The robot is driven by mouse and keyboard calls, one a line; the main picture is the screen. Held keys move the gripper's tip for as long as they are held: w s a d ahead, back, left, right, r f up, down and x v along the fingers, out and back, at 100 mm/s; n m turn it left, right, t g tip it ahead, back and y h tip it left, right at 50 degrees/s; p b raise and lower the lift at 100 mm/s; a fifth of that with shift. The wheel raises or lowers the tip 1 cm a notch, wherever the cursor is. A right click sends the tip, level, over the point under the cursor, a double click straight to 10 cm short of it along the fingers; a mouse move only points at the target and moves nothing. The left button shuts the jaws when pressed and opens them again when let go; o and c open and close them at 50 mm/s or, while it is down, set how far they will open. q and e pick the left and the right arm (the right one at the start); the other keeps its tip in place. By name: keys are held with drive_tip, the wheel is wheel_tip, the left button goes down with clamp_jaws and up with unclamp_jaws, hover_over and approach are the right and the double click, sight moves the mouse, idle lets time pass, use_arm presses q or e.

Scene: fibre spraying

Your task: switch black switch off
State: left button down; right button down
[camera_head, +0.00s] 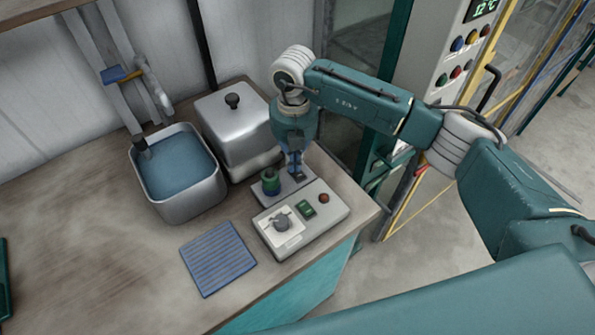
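A grey control box (325,207) lies near the right end of the table. On its top are a grey rotary knob (281,222), a small green switch (306,209) and a red button (323,198). A smaller grey plate behind it carries a green round knob (270,184) and a small black part, which may be the black switch (299,177). My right gripper (295,168) points down just above that black part. Its fingers look close together, but the gap and any contact are too small to tell. My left gripper is not seen.
A metal basin of water (179,172) and a lidded metal container (236,125) stand behind and left. A panel with coloured buttons (463,55) stands at right. The left tabletop is clear.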

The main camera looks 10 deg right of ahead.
drive_tip(key=shift+r+p, duration=0.55)
drive_tip(key=shift+r, duration=0.1)
drive_tip(key=shift+r+p, duration=1.5)
drive_tip(key=shift+r, duration=1.25)
drive_tip(key=shift+s+f, duration=0.1)
